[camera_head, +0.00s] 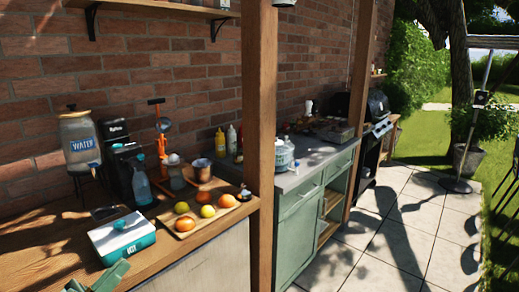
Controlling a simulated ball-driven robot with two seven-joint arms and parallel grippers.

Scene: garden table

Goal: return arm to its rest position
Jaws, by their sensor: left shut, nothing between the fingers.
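My right gripper is not in view.
A wooden tray (181,232) with oranges and lemons stands right of the box. Behind are a water dispenser (80,140), a dark coffee machine (118,160) and bottles. A wooden post (260,130) rises at the counter's right end. The paved floor (400,235) is open.

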